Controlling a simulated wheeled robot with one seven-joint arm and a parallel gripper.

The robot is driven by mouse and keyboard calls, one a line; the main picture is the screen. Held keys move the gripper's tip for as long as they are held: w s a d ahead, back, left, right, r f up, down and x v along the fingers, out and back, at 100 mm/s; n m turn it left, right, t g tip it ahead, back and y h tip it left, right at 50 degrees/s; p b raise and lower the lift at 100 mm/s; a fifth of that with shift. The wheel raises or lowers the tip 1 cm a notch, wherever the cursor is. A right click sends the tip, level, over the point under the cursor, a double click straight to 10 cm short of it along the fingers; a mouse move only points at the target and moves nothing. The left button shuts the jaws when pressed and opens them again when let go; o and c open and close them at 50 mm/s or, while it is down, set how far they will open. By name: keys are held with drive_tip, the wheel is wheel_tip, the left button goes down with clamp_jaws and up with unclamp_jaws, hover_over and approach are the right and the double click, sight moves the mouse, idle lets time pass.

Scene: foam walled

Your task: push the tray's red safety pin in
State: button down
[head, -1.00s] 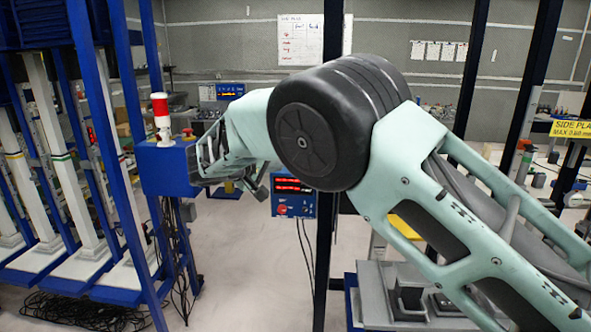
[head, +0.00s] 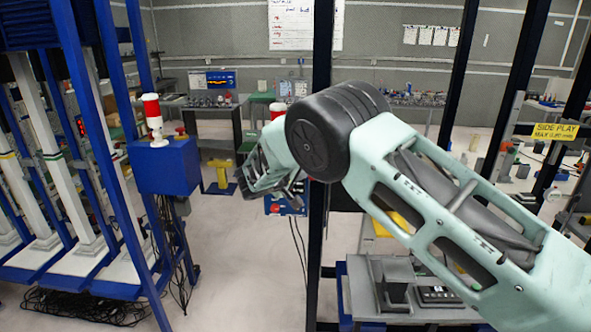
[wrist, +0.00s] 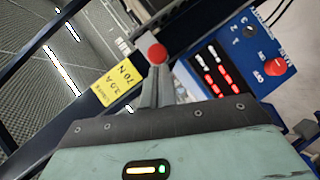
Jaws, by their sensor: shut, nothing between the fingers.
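My gripper (head: 298,202) is at the end of my outstretched arm, left of centre in the head view, in front of a blue control box (head: 272,207). In the wrist view my grey fingers (wrist: 156,75) are together and empty. A round red knob (wrist: 157,53) shows right at the fingertips. I cannot tell whether it touches them or lies beyond, or whether it is the safety pin. A grey tray-like fixture (head: 360,290) stands at the lower right of the head view, partly hidden by my arm. No red pin can be made out on it.
The blue control box (wrist: 240,75) has red displays and a red button (wrist: 275,67). A yellow label (wrist: 117,83) is beside my fingers. A dark post (head: 318,255) stands close to my arm. Blue racks and a box with a red lamp (head: 151,107) are left. Floor between is clear.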

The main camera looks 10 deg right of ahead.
drive_tip(key=shift+s+d+b, duration=0.2)
drive_tip(key=shift+d+b, duration=0.4)
drive_tip(key=shift+d, duration=0.05)
drive_tip(key=shift+s+d+b, duration=0.25)
drive_tip(key=shift+d+b, duration=0.4)
drive_tip(key=shift+d, duration=0.05)
drive_tip(key=shift+s+d+b, duration=0.2)
drive_tip(key=shift+d+b, duration=0.4)
drive_tip(key=shift+d, duration=0.05)
drive_tip(key=shift+a, duration=0.1)
